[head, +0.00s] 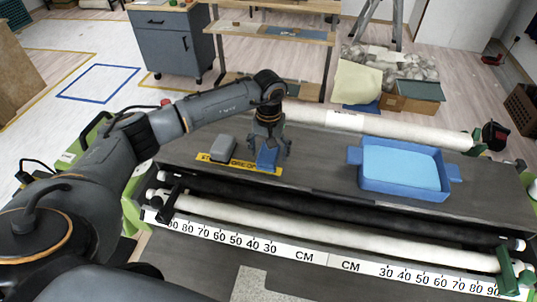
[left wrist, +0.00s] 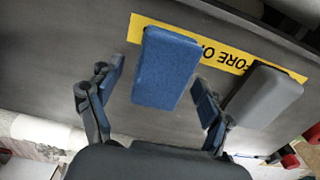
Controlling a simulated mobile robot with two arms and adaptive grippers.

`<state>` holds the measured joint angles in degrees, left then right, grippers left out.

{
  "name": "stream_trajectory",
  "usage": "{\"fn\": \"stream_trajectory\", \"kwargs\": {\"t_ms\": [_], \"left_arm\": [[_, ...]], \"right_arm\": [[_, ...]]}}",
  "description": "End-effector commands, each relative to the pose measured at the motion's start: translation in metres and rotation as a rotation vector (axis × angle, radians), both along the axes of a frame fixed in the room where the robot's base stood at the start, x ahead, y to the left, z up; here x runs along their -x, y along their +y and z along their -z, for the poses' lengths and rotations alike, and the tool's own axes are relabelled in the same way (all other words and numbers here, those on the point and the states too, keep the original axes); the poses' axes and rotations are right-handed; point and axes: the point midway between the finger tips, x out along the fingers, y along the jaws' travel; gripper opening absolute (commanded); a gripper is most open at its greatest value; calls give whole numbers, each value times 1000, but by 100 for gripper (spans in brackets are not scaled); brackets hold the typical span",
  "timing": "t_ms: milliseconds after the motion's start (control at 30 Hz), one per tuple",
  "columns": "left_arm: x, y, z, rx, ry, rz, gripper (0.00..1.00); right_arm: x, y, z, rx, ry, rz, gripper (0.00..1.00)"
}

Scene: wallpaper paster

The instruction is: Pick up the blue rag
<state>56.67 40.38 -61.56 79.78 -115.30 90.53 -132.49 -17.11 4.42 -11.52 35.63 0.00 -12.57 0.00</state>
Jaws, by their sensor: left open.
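The blue rag (head: 267,159) is a small blue block-like piece on the yellow lettered strip (head: 240,164) on the dark machine top. My left gripper (head: 269,145) is directly over it in the head view, partly covering it. In the left wrist view the blue rag (left wrist: 166,69) lies ahead of and between the two spread fingers of my left gripper (left wrist: 155,105). The fingers are open, with gaps on both sides of the rag. My right gripper is not in view.
A grey block (head: 223,149) sits beside the rag on the strip; it is close to one finger in the left wrist view (left wrist: 264,97). A blue tray (head: 368,186) with light blue contents stands to the right. White rollers (head: 330,233) run along the front.

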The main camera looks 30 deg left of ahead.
Motion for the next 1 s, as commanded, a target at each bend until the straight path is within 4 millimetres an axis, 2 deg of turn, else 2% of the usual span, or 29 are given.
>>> {"fn": "stream_trajectory", "kwargs": {"t_ms": [33, 67, 300, 567, 733, 900, 1000], "left_arm": [[0, 0, 0, 0, 0, 0, 77], [0, 0, 0, 0, 0, 0, 71], [0, 0, 0, 0, 0, 0, 22], [0, 0, -1, 0, 0, 0, 21], [-1, 0, -6, 1, -3, 1, 21], [-2, 0, -29, 0, -9, 1, 21], [18, -1, -50, -2, -6, 4, 21]], "right_arm": [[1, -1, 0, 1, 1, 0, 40], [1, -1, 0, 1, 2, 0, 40], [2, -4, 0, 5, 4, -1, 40], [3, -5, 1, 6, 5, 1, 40], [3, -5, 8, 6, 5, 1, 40], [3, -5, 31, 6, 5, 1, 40], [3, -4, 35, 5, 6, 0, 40]]}}
